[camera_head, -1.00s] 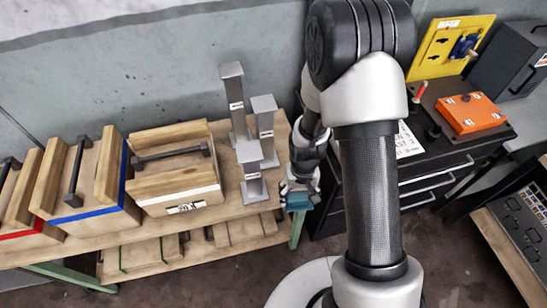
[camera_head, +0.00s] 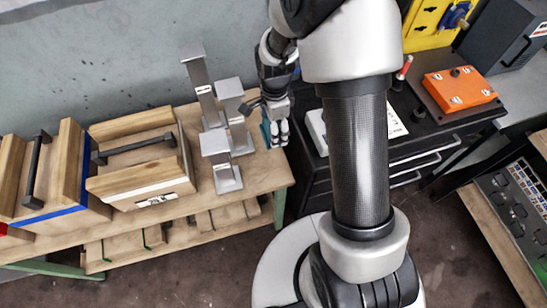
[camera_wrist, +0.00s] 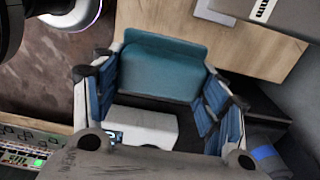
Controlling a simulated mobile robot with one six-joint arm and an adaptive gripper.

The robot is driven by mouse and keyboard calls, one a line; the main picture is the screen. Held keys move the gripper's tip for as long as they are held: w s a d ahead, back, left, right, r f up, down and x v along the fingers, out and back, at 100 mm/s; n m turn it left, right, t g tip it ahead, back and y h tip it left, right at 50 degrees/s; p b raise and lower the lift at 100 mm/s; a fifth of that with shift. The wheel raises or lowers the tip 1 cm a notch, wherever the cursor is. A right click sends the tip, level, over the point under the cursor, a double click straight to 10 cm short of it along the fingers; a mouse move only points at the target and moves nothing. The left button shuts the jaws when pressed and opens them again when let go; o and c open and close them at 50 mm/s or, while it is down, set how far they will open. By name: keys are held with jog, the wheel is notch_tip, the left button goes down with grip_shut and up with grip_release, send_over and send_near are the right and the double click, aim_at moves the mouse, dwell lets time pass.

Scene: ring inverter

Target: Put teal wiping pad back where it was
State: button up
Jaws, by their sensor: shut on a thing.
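The teal wiping pad (camera_wrist: 160,68) shows in the wrist view between the two blue-lined fingers of my gripper (camera_wrist: 160,95). My gripper is shut on it. In the head view, only a teal sliver of the pad (camera_head: 265,131) shows beside the fingers of my gripper (camera_head: 276,130). The pad is at the right end of the wooden bench (camera_head: 262,172), just right of the metal posts. I cannot tell whether the pad touches the bench top.
Grey metal posts (camera_head: 229,105) stand close to the left of my gripper. A wooden crate with a black handle (camera_head: 140,165) stands farther left. A black drawer cabinet (camera_head: 420,150) with an orange box (camera_head: 458,90) is on the right. The bench's front right corner is bare.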

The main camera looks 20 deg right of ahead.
notch_tip(320, 180, down, 16)
jog(key=b, duration=0.4)
jog(key=shift+w+f, duration=0.1)
jog(key=shift+f, duration=0.05)
jog(key=shift+f+b, duration=0.1)
jog(key=shift+b, duration=0.2)
jog(key=o, duration=1.1)
